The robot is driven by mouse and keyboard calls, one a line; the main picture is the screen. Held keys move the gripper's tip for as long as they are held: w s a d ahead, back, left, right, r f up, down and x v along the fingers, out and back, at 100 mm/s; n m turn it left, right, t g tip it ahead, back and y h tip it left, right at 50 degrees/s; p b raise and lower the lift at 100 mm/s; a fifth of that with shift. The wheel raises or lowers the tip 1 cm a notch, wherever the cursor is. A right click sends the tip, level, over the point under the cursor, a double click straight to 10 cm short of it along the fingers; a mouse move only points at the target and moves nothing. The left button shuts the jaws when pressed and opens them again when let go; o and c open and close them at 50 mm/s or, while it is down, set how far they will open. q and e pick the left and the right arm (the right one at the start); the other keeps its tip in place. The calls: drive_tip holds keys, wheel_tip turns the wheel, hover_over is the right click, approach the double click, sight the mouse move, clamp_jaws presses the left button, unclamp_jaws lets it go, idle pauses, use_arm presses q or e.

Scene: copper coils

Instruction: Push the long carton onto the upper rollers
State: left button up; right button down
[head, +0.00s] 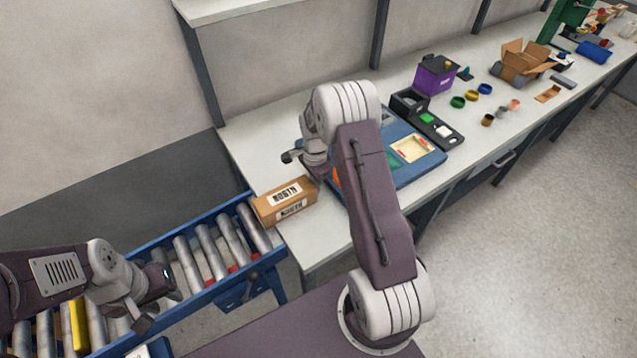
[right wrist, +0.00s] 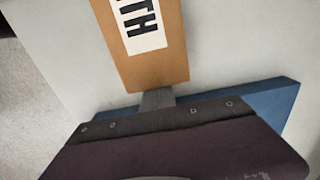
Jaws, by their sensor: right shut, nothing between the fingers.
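The long carton (head: 284,202) is brown with white labels reading NORTH. It lies at the near left end of the bench, its left end at the edge beside the rollers (head: 230,240). In the right wrist view the carton (right wrist: 152,68) points away from my gripper. My right gripper (right wrist: 157,98) is shut and empty, its fingertips at the carton's near end, touching or almost touching it. In the head view my right arm partly hides this gripper. My left gripper (head: 160,300) hangs over the roller conveyor, away from the carton; its fingers are too unclear to judge.
The conveyor's blue frame (head: 190,297) meets the bench's left end. A blue board (head: 425,172) is right of the carton. Farther along are a black tray (head: 432,127), a purple box (head: 434,77) and an open cardboard box (head: 523,65).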

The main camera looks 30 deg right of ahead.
drive_tip(key=a, duration=0.7)
drive_tip(key=s+a+p, duration=0.1)
drive_tip(key=a, duration=1.4)
drive_tip(key=shift+s+a+p, duration=0.15)
drive_tip(key=shift+s+p, duration=0.2)
drive_tip(key=shift+r, duration=0.1)
